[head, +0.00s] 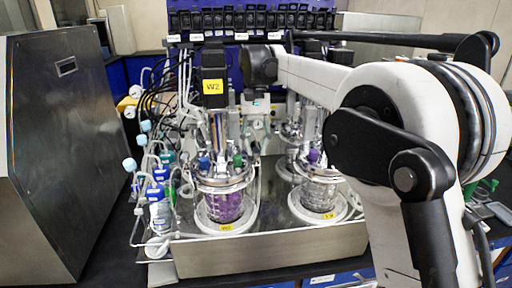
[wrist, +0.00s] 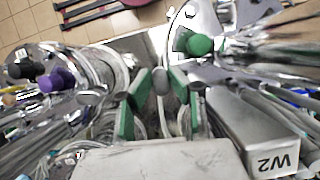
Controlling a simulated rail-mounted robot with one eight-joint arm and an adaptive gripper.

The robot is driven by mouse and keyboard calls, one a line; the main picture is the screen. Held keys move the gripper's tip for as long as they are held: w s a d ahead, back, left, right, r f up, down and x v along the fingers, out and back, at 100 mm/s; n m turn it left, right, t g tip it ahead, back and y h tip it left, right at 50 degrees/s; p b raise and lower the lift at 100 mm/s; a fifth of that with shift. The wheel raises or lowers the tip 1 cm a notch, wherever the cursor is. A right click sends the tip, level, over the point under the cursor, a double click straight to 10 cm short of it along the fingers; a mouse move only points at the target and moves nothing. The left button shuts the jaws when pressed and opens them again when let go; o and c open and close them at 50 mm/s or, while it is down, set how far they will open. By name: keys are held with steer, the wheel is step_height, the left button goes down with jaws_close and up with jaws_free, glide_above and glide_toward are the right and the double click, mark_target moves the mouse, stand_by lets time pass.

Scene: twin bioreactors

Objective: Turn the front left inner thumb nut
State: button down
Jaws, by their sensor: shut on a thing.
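In the wrist view my gripper (wrist: 162,88) has green-padded fingers closed around a small grey rounded knob (wrist: 161,79), which looks like the thumb nut. The knob sits in the gap between the two vessels, beside the metal head plate with a green cap (wrist: 200,45). In the head view the left bioreactor (head: 224,205) holds purple liquid and carries a W2 label. My arm reaches over from the right, with its wrist (head: 262,66) behind and right of the W2 motor. The fingertips and nut cannot be made out in the head view.
The right bioreactor (head: 319,195) stands close beside the left one; its purple cap (wrist: 58,80) shows in the wrist view. The W2 motor housing (wrist: 255,135) is close to the fingers. Tubes and capped bottles (head: 158,200) crowd the left side. A steel cabinet (head: 65,150) stands far left.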

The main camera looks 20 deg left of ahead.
stand_by(0.4)
steer(key=c, duration=1.6)
jaws_free()
steer(key=shift+c, duration=0.2)
